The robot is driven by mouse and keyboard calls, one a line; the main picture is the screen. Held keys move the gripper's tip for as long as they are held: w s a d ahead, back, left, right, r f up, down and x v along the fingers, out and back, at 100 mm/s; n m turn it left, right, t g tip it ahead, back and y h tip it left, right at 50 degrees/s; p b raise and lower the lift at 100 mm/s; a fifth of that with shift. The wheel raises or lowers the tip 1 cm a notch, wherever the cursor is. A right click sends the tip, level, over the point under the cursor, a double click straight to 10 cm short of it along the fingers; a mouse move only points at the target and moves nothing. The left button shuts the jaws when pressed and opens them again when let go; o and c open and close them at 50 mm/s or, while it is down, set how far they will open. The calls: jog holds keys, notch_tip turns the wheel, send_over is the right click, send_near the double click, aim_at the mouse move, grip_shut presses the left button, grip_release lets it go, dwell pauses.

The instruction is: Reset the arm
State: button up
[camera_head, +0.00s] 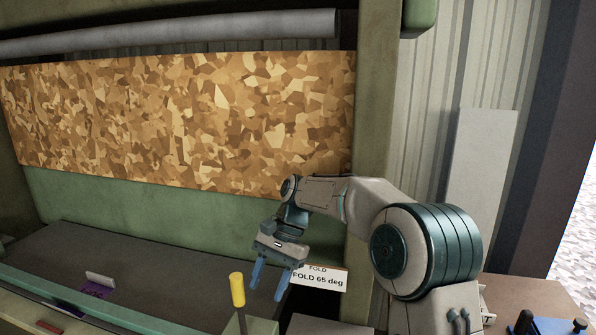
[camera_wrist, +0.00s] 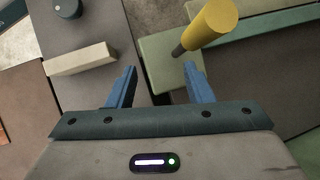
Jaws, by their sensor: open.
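My arm reaches in from the lower right in the head view, bent down at the wrist. My gripper (camera_head: 268,280) hangs with its two blue fingers pointing down, in front of a dark grey bench surface. It also shows in the wrist view (camera_wrist: 160,90), its blue fingers apart with nothing between them. A yellow-handled lever (camera_head: 237,290) stands upright just left of the fingers in the head view. In the wrist view the yellow handle (camera_wrist: 212,22) is beyond the right finger, and I see no contact.
A white sign (camera_head: 320,278) reading "FOLD 65 deg" is right beside the fingers. A mottled orange-brown panel (camera_head: 190,120) stands behind the bench. A purple item (camera_head: 97,291) lies on the dark surface (camera_head: 150,258) at left. A pale bar (camera_wrist: 80,59) and dark knob (camera_wrist: 67,8) show in the wrist view.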

jog(key=s+d+r+n+t+h+p, duration=0.1)
jog(key=s+d+n+t+h, duration=0.3)
jog(key=s+d, duration=1.7)
jog(key=s+n+t, duration=0.1)
jog(key=t, duration=0.3)
jog(key=shift+s+d+r, duration=0.15)
jog(key=shift+s+r, duration=0.25)
jog(key=shift+c, duration=1.2)
